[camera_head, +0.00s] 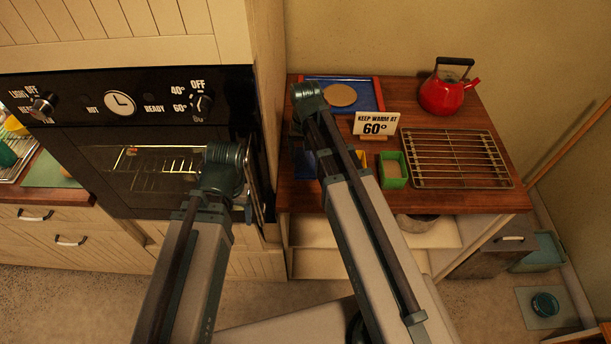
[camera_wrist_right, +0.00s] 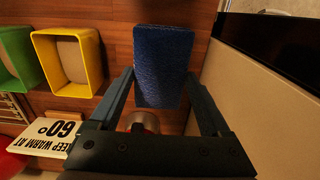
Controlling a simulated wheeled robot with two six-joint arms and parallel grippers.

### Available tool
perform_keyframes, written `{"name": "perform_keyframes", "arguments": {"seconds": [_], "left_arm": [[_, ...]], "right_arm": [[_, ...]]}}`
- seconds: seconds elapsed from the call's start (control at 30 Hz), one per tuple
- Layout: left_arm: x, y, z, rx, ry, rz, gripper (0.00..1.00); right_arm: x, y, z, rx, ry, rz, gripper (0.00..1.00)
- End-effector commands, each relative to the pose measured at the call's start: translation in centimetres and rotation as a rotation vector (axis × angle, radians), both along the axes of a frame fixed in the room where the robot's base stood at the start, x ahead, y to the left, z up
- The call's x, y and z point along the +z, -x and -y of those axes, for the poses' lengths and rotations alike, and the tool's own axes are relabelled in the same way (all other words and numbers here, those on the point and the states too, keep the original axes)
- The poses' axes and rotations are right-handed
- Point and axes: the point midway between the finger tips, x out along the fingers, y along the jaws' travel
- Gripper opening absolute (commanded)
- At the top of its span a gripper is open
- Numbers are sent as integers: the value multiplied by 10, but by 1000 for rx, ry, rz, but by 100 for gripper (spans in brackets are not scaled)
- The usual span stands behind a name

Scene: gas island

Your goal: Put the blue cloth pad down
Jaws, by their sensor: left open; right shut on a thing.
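The blue cloth pad (camera_wrist_right: 162,65) is held between the two fingers of my right gripper (camera_wrist_right: 162,92), over the wooden counter top in the right wrist view. I cannot tell whether the pad touches the wood. In the head view a blue patch of the pad (camera_head: 304,163) shows at the counter's left side, mostly hidden behind my right arm. My left gripper (camera_head: 240,192) is open in front of the oven door, near its right edge, and my left arm partly hides it.
The wooden counter (camera_head: 320,198) carries a yellow box (camera_wrist_right: 69,62), a green box (camera_head: 393,170), a "KEEP WARM AT 60°" sign (camera_head: 377,123), a wire rack (camera_head: 457,158), a red kettle (camera_head: 447,95) and a blue tray (camera_head: 370,84). The oven (camera_head: 120,135) stands left of it.

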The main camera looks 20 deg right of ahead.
Motion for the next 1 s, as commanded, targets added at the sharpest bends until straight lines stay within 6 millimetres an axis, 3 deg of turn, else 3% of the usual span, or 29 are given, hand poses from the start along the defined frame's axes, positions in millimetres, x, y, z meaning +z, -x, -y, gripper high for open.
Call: {"name": "perform_keyframes", "arguments": {"seconds": [0.03, 0.1, 0.43, 0.73, 1.0], "left_arm": [[-16, 0, 0, 0, 0, 0, 75], [-24, 0, 0, 0, 0, 0, 75], [-32, 0, 0, 1, 0, 0, 75], [-71, 0, 0, 3, 0, 0, 75], [-71, 0, 0, 3, 0, 0, 75]], "right_arm": [[-16, 0, 0, 0, 0, 0, 29], [-24, 0, 0, 0, 0, 0, 29], [-32, 0, 0, 0, 0, 0, 29], [-71, 0, 0, 0, 0, 0, 29], [-71, 0, 0, 0, 0, 0, 29]]}}
